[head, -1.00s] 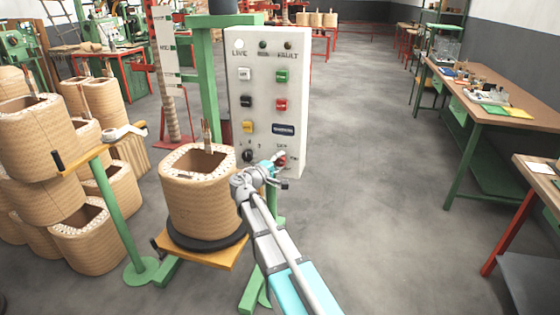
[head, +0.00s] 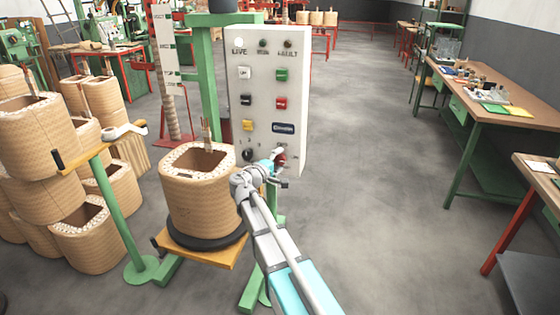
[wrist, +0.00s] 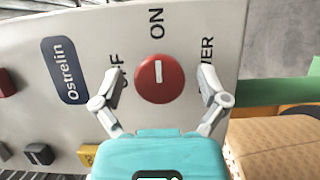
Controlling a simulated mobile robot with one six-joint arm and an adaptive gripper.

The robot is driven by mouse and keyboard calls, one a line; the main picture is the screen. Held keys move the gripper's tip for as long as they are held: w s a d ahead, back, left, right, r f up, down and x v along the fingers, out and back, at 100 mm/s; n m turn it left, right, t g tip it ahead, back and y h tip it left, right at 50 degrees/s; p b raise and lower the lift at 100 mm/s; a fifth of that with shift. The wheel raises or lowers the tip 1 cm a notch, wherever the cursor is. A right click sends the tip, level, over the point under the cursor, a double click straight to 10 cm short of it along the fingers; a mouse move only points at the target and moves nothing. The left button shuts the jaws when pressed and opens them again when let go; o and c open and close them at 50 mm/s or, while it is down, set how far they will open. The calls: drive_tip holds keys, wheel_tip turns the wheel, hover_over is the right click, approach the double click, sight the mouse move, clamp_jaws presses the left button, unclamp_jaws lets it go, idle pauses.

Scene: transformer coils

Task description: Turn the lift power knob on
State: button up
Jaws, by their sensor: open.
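The lift power knob is a round red knob (wrist: 160,79) with a white line, on the light control panel (wrist: 203,24). The label ON is above it in the wrist view, OFF to its left and POWER to its right. The white line runs up and down in that view, its upper end toward ON. My gripper (wrist: 160,74) is open, one finger on each side of the knob, with gaps visible between fingers and knob. In the head view my gripper (head: 274,168) is at the panel's lower right and partly covers the knob (head: 281,159).
The panel (head: 298,110) holds several other buttons and lamps. A wound coil (head: 198,205) stands on a platform (head: 210,252) just left of my arm. More coils are stacked at the far left. A workbench (head: 500,125) stands at the right. Floor between is clear.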

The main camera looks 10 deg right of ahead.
drive_tip(key=v, duration=1.2)
drive_tip(key=shift+d, duration=0.1)
drive_tip(key=s+d+f+m+g+y, duration=0.6)
drive_tip(key=s+d+f+g+y, duration=0.3)
drive_tip(key=s+f, duration=0.6)
drive_tip(key=s+a+f+m+g+y, duration=0.1)
drive_tip(key=s+f+m+g+y, duration=0.15)
drive_tip(key=s+y, duration=0.3)
wheel_tip(320, 180, up, 15)
drive_tip(key=p, duration=1.6)
drive_tip(key=shift+s+a+r+n, duration=0.25)
drive_tip(key=shift+s+a+n, duration=0.05)
drive_tip(key=shift+a+n, duration=0.05)
drive_tip(key=shift+h, duration=0.25)
